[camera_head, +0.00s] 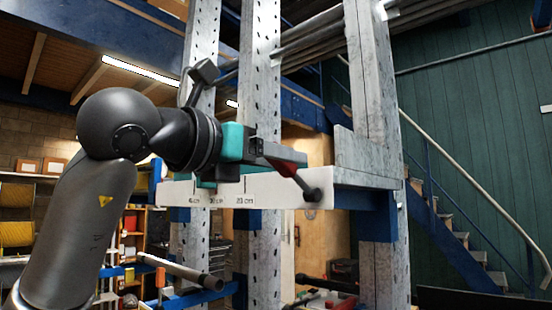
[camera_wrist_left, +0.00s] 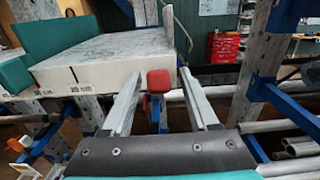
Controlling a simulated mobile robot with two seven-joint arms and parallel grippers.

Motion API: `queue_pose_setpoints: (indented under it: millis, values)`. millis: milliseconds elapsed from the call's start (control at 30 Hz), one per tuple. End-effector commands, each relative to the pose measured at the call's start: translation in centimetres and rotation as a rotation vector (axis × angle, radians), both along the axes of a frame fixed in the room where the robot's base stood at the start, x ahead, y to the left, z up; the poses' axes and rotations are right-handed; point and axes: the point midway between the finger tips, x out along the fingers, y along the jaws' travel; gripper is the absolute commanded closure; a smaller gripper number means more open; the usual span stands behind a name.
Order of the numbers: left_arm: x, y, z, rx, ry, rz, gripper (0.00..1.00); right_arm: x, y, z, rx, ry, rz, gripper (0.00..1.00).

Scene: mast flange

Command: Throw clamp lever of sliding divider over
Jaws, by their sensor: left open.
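The clamp lever shows in the head view as a red part (camera_head: 285,166) with a dark rod and round knob slanting down to the right, in front of a pale board marked with a centimetre scale (camera_head: 245,196). In the left wrist view a red cap (camera_wrist_left: 160,81) stands between my finger bars. My left gripper (camera_head: 300,160) reaches in from the left, at the board's upper front edge. It is open, its two fingers (camera_wrist_left: 160,105) on either side of the red cap; contact cannot be told. A teal panel (camera_wrist_left: 55,32) stands on the board at the left. My right gripper is not in view.
Grey perforated posts (camera_head: 262,60) rise behind the board, with a thick post (camera_head: 372,80) and blue bracket (camera_head: 375,222) to the right. A rod with a dark end (camera_head: 185,272) juts out below. Pipes lie on the rack at right (camera_wrist_left: 290,150).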

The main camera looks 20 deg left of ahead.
Motion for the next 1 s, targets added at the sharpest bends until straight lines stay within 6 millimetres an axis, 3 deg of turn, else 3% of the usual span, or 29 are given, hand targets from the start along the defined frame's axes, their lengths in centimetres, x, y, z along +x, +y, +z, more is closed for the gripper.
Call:
queue_pose_setpoints:
  millis: [1000]
  values:
    - [-6.8,2.8,0.0,0.0,-0.003,0.0,0.4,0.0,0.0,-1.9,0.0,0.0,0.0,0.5]
